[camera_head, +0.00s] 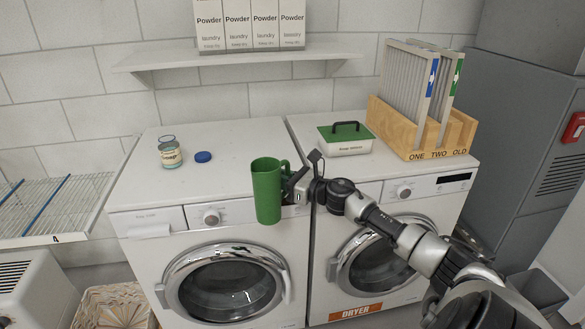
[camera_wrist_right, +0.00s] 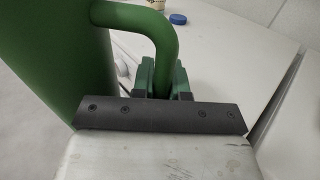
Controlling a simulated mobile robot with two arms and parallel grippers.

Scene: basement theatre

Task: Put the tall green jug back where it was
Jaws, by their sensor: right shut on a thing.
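The tall green jug (camera_head: 267,192) is upright in the head view, in front of the washer's top at its front edge. My right gripper (camera_head: 290,187) comes in from the right and is shut on the jug's handle. In the right wrist view the jug's body (camera_wrist_right: 62,50) fills the left side. Its handle (camera_wrist_right: 160,35) runs down between the fingers of my right gripper (camera_wrist_right: 163,82). The jug's base looks lower than the washer top and clear of it. My left gripper is not in view.
A washer (camera_head: 140,187) and dryer (camera_head: 385,165) stand side by side. On top are a jar (camera_head: 171,155), blue lid (camera_head: 203,157), green-lidded box (camera_head: 345,142) and wooden filter rack (camera_head: 400,132). A wall shelf (camera_head: 230,60) holds powder boxes (camera_head: 250,25). The washer top's middle is clear.

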